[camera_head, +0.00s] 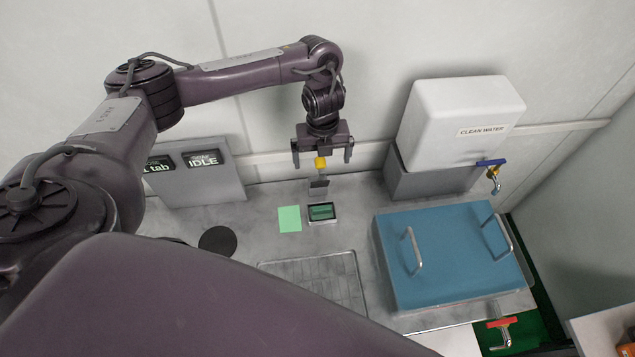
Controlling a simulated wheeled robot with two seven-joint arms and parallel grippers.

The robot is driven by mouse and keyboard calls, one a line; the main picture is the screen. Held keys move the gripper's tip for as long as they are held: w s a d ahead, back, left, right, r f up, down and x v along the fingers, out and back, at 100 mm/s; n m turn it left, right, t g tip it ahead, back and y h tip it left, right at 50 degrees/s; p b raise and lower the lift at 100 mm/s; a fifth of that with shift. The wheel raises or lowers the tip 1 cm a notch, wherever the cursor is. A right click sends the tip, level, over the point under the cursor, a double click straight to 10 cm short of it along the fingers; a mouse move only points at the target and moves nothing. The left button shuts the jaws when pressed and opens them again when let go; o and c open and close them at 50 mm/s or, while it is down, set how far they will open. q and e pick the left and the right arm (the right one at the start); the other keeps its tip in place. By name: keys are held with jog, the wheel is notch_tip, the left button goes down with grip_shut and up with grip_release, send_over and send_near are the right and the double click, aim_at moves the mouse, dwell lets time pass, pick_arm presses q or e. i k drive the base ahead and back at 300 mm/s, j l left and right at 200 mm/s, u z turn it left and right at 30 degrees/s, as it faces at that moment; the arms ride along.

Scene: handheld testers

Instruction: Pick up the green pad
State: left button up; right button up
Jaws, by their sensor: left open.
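A flat, light green square pad (289,219) lies on the grey counter near the middle of the view. Close to its right is a small dark case with a green inner face (322,212). My left gripper (322,163) is open and points down, above and behind the pad and the case, a little to the right of the pad. A yellow piece (320,162) shows between its fingers, with a grey plate (319,184) below it; I cannot tell whether the fingers touch the yellow piece. My right gripper is not in view.
A grey stand with two displays (203,160) is at the left rear. A black disc (218,240) and a drain grid (318,277) are nearer. A blue lidded box (450,255) and a white water tank (459,120) with a tap stand at the right.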

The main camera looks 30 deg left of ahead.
aim_at(323, 212)
jog(key=k+l, duration=0.5)
jog(key=k, duration=0.2)
jog(key=k+l, duration=0.45)
jog(key=k, duration=0.2)
